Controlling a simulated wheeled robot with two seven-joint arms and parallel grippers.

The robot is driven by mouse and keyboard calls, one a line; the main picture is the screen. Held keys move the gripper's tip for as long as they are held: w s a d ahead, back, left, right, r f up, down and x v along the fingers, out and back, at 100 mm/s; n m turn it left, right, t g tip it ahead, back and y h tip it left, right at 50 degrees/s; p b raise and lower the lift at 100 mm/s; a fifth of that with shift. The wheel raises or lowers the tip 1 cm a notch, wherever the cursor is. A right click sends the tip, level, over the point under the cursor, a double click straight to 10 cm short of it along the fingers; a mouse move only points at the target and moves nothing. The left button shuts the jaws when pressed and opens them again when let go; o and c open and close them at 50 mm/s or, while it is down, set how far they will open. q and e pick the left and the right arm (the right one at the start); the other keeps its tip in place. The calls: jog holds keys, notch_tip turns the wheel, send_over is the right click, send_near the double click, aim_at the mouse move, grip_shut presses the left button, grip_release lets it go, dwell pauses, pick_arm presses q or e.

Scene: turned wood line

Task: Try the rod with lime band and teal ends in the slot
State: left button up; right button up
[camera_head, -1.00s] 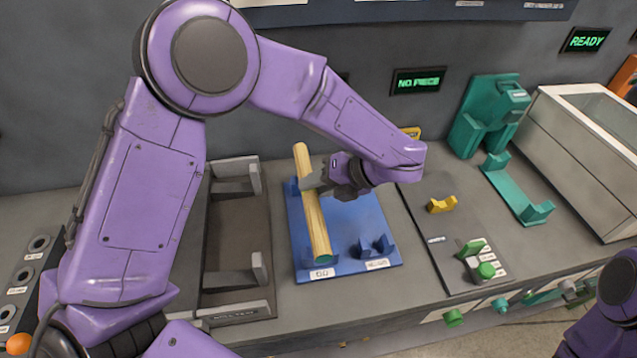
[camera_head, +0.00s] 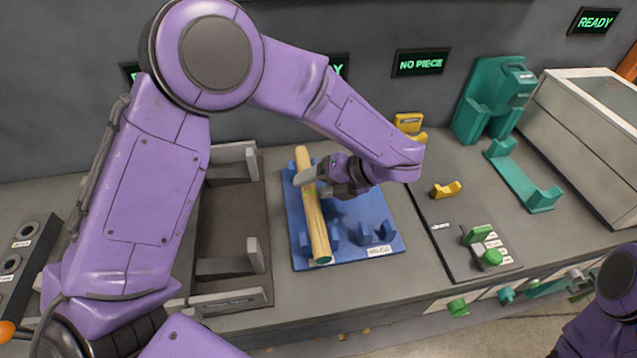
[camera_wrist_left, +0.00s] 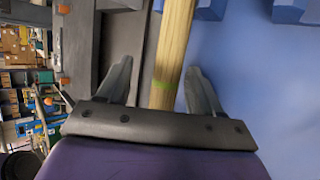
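The pale wooden rod (camera_head: 316,225) lies along the left side of the blue fixture (camera_head: 362,212). Its near end is teal and sits between two blue prongs; the far end's colour is unclear. My right gripper is out of view.
A grey fixture with upright brackets (camera_head: 232,235) stands left of the blue one. To the right are a dark panel with a yellow cradle (camera_head: 446,189) and green controls (camera_head: 486,246), a teal stand (camera_head: 493,98) and a grey box (camera_head: 588,130). A display (camera_head: 421,62) reads NO PIECE.

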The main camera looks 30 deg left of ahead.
pick_arm(q)
jog(key=b+v, duration=0.1)
jog(key=v, duration=0.9)
jog(key=shift+d+b, duration=0.3)
jog(key=shift+b, duration=0.1)
